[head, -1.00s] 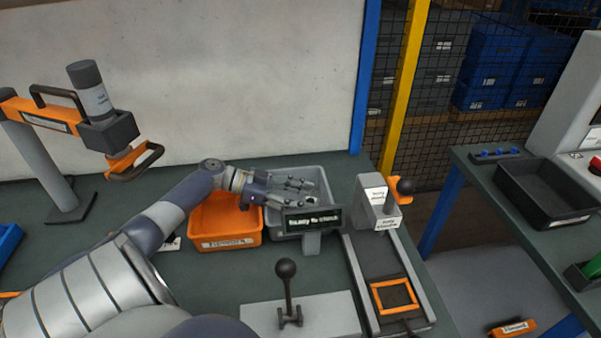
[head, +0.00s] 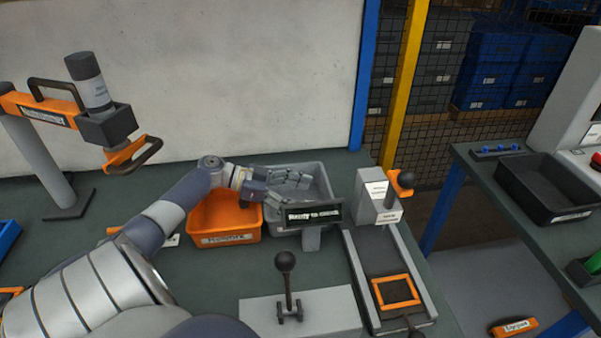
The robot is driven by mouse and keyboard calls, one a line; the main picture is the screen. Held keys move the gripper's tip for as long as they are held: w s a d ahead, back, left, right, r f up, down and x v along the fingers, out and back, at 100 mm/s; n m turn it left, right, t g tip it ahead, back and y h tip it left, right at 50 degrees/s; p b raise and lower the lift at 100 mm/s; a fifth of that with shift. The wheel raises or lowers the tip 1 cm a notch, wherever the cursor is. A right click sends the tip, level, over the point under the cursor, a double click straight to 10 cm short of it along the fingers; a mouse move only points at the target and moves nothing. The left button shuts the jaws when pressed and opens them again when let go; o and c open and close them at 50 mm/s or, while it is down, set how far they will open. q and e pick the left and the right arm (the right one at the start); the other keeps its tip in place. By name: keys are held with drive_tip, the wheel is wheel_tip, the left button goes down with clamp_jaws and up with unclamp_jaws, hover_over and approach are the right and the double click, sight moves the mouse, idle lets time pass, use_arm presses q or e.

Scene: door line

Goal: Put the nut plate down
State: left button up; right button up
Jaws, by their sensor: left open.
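My left gripper (head: 304,187) is open over the grey bin (head: 324,180) at the back of the bench, its fingers pointing right. A small black sign on a grey post (head: 314,213) stands in front of the bin and hides part of it and of the lower finger. I cannot make out a nut plate in this view; the inside of the grey bin is largely covered by the gripper and the sign. My right gripper is not in view.
An orange bin (head: 226,218) stands left of the grey bin. A lever on a grey base (head: 301,315) is in front. A slide with an orange frame (head: 396,290) lies to the right. An orange-and-grey tool stand (head: 105,125) rises at left.

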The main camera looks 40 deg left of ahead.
use_arm(q)
drive_tip(key=shift+s+d+f, duration=0.2)
drive_tip(key=shift+s+f, duration=0.1)
drive_tip(key=shift+f, duration=0.4)
drive_tip(key=shift+r+p, duration=0.55)
drive_tip(key=shift+p, duration=0.25)
drive_tip(key=shift+a, duration=0.3)
drive_tip(key=b+v, duration=0.1)
drive_tip(key=v, duration=0.5)
drive_tip(key=shift+w+r+b, duration=0.15)
drive_tip(key=shift+r+b, duration=0.05)
drive_tip(key=shift+b, duration=0.15)
drive_tip(key=shift+s+a+r, duration=0.35)
drive_tip(key=shift+a, duration=0.05)
drive_tip(key=shift+w+r, duration=0.1)
drive_tip(key=shift+w, duration=0.05)
